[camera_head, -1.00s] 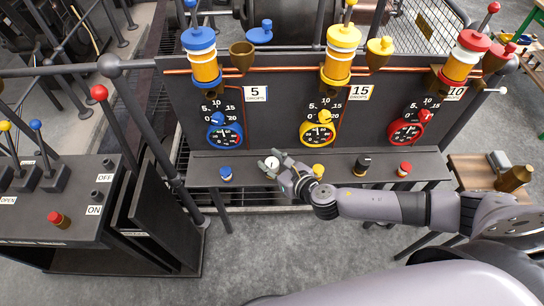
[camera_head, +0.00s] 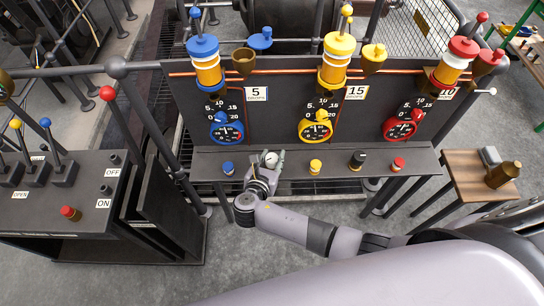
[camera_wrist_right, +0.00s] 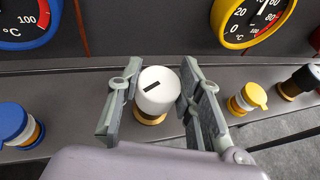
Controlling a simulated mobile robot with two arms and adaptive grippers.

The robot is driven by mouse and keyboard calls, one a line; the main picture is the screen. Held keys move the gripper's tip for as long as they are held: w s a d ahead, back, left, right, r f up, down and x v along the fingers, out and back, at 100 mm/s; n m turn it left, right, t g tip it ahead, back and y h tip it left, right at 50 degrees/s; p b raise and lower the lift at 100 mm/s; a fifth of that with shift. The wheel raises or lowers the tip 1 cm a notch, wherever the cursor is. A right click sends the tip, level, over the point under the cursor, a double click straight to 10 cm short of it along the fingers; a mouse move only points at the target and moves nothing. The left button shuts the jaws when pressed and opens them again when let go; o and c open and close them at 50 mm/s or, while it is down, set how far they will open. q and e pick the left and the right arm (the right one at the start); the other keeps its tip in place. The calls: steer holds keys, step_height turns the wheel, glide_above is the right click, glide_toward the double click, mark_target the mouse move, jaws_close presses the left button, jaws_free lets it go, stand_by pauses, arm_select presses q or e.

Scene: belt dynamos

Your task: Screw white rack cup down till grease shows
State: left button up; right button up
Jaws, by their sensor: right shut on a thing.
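The white rack cup (camera_wrist_right: 157,92) has a black slot mark on its top and a brass base on the dark shelf (camera_head: 330,163). In the head view the white cup (camera_head: 272,158) shows at the tips of my right gripper (camera_head: 264,168). In the right wrist view, my right gripper's fingers (camera_wrist_right: 155,88) stand on both sides of the cup and are shut on it. The cup is upright. I cannot make out any grease around it. My left gripper is not in view.
On the same shelf stand a blue cup (camera_head: 228,168) to the left, and a yellow cup (camera_head: 315,166), black cup (camera_head: 357,160) and red cup (camera_head: 398,163) to the right. Gauges and oilers line the panel behind. A lever console (camera_head: 60,215) stands at left, a small wooden table (camera_head: 465,172) at right.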

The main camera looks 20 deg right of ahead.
steer(key=shift+m+g+h+b, duration=0.35)
steer(key=shift+m+g+h, duration=0.75)
steer(key=shift+m+h, duration=0.35)
steer(key=shift+m+g, duration=0.25)
steer(key=shift+g, duration=0.05)
steer(key=o, duration=1.2)
steer(key=shift+v, duration=3.75)
